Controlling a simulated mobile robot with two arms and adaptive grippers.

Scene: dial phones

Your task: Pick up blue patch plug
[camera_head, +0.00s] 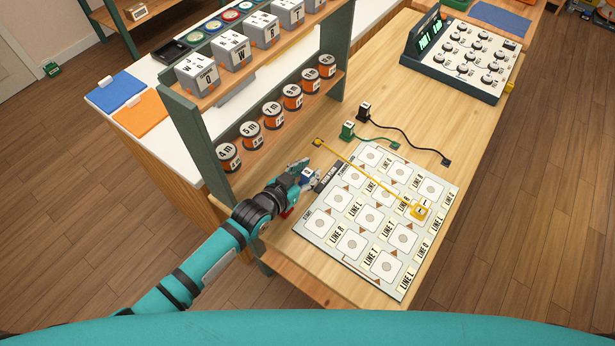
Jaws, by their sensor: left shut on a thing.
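The blue patch plug (308,174) is at the fingertips of my left gripper (302,176), at the left edge of the patch board. My left gripper is shut on it. Whether the plug touches the table is hard to tell. The patch board (355,262) lies on the wooden table, with square sockets and LINE labels. My right gripper is not in view.
A yellow plug (420,210) sits on the board, its cord running to the upper left. A green plug (348,129) and a black plug (364,109) stand behind the board. A shelf (205,150) with cans and blocks stands close left. A knobbed console (465,58) is at the back.

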